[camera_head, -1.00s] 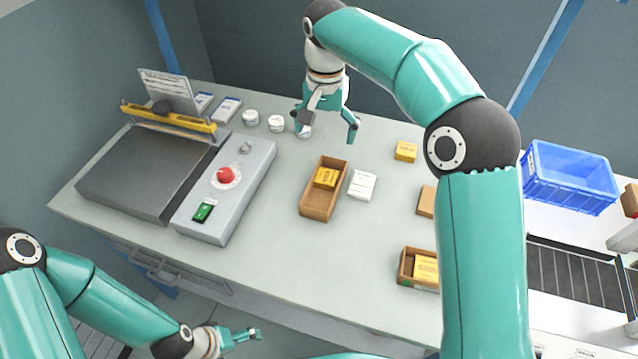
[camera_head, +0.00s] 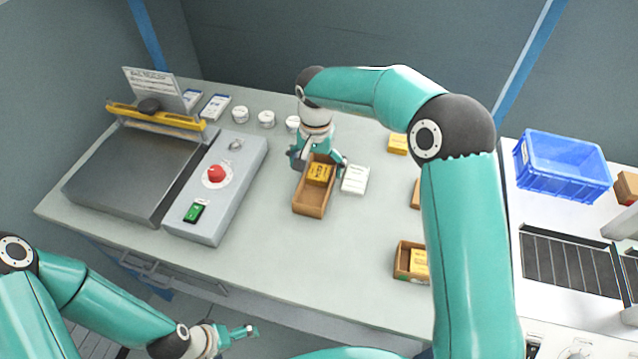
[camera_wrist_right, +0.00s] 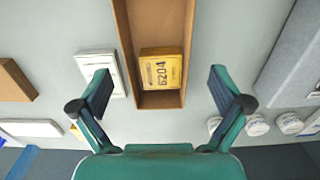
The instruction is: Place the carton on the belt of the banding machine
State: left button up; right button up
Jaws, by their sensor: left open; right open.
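An open brown carton (camera_head: 313,205) with a yellow box (camera_head: 319,174) inside its far end stands mid-bench. My right gripper (camera_head: 318,163) is open at the carton's far end, one finger on each side of it. In the right wrist view the carton (camera_wrist_right: 122,35) lies between and beyond the open fingers (camera_wrist_right: 161,92), apart from both; the yellow box (camera_wrist_right: 161,70) is marked 6204. The banding machine's dark belt (camera_head: 568,266) shows at the right. My left gripper (camera_head: 240,335) is open and empty at the lower left, off the bench's front edge.
A white packet (camera_head: 355,180) lies right of the carton. Another carton (camera_head: 402,262) with a yellow box is nearer the front. A blue crate (camera_head: 562,168) stands behind the belt. The sealer (camera_head: 130,175) and its control box (camera_head: 215,190) fill the left.

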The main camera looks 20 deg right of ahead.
aim_at(317, 188)
jog(key=f, duration=0.3)
jog(key=shift+s+f+p, duration=0.25)
jog(key=shift+s+p, duration=0.15)
jog(key=shift+f, duration=0.5)
jog(key=shift+r, duration=0.1)
jog(key=c, duration=1.3)
jog(key=shift+r, duration=0.15)
